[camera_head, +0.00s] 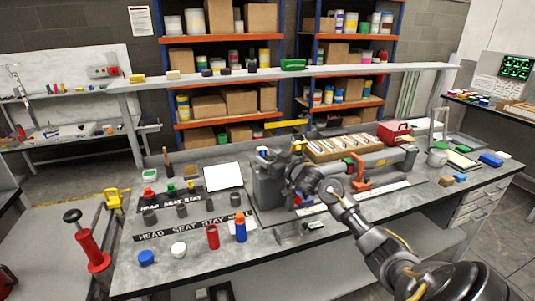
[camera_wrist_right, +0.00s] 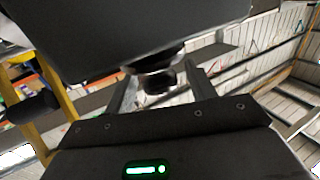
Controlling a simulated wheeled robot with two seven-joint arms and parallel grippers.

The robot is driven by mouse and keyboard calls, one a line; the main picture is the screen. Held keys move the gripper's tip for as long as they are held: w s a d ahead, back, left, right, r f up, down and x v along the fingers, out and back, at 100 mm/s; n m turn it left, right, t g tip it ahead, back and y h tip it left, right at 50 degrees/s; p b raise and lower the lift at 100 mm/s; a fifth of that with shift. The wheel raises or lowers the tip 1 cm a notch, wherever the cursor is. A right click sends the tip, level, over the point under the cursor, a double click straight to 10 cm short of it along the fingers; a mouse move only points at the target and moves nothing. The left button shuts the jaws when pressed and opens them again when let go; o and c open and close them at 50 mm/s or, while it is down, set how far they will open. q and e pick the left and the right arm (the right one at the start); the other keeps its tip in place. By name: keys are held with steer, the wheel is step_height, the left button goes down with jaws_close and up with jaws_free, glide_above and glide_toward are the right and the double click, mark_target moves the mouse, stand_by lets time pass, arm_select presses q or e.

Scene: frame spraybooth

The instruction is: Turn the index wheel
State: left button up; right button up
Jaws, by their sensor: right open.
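A grey bench fixture (camera_head: 268,188) stands at the middle of the workbench, with a long grey bar and an orange clamp (camera_head: 361,184) to its right. I cannot pick out the index wheel for certain in the head view. My right gripper (camera_head: 299,165) is beside the top of the fixture, partly hidden by its own wrist. In the right wrist view, its open fingers (camera_wrist_right: 160,88) point up the picture. A short dark round knob (camera_wrist_right: 156,81) under a large dark body shows between them; I cannot tell whether they touch it. My left gripper is out of view.
Red (camera_head: 213,236) and blue-orange (camera_head: 240,228) bottles and several caps stand at the bench's front left. A crate of striped pieces (camera_head: 345,147) and a red box (camera_head: 394,132) are behind the arm. A raised shelf (camera_head: 220,77) spans the back.

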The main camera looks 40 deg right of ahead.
steer(key=shift+w+a, duration=0.1)
steer(key=shift+w, duration=0.65)
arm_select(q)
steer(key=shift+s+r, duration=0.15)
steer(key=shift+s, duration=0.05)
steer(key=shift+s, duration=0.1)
arm_select(e)
steer(key=shift+s, duration=0.1)
steer(key=shift+c, duration=0.8)
steer(key=c, duration=0.7)
steer(key=shift+r, duration=0.1)
steer(key=shift+c, duration=0.7)
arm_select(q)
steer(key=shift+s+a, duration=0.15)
